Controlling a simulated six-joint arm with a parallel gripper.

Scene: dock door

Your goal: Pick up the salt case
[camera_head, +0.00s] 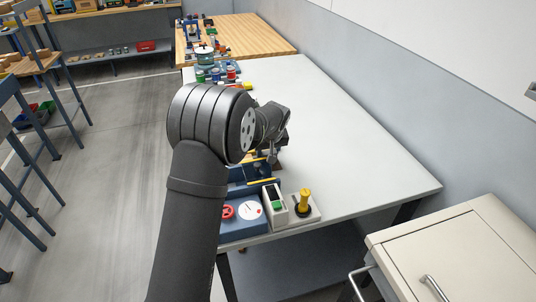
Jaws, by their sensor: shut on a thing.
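My gripper (274,150) points down over the near part of the long light-grey table (350,160), just behind the blue fixture. My own wrist and forearm cover most of it, so only a small dark part of it shows. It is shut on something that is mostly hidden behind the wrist. A small brownish patch shows below it at the table surface. I cannot make out the salt case for sure in this view.
A blue fixture (237,231) with a red knob and white dial, a white-green box (274,198) and a yellow-handled plunger (304,203) stand at the near edge. Several coloured cans (215,74) stand at the far left. The table's right side is clear. A cream cabinet (455,250) stands front right.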

